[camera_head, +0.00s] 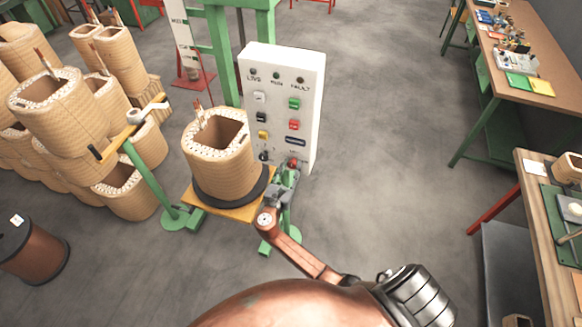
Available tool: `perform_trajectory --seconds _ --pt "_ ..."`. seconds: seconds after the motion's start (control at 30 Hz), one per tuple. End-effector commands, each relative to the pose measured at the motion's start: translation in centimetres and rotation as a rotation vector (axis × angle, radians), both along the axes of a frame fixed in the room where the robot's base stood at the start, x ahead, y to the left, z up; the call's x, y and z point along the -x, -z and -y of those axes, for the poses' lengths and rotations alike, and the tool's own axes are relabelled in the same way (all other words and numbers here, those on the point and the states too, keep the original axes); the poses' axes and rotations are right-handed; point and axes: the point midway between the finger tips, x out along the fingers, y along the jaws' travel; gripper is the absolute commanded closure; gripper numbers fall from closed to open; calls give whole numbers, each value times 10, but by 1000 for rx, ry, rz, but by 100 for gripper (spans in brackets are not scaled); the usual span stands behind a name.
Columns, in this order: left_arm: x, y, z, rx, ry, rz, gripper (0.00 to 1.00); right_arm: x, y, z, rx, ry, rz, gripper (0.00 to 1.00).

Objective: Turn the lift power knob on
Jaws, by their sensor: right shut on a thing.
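A white control panel (310,90) stands upright at the centre, with indicator lamps along its top and colored switches below them. A small dark knob (264,155) shows at its lower left. My right gripper (289,170) is at the panel's lower right, shut on a small knob there that its fingers mostly hide. A little red shows at the fingertips. The setting of that knob cannot be made out. My left gripper is not in view.
A tan coil (222,145) stands on a yellow platform (240,211) just left of my right gripper. Many more coils crowd the left side. Workbenches (515,35) line the right. The floor between the panel and the benches is clear.

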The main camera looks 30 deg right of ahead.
Motion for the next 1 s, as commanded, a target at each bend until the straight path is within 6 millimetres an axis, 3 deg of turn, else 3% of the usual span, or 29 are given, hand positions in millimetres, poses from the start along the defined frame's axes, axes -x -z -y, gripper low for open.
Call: perform_trajectory --seconds 0.37,1.0 --pt "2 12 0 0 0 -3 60 1 2 0 -110 -1 129 95" --pt "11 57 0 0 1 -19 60 2 6 1 -501 -1 584 95"
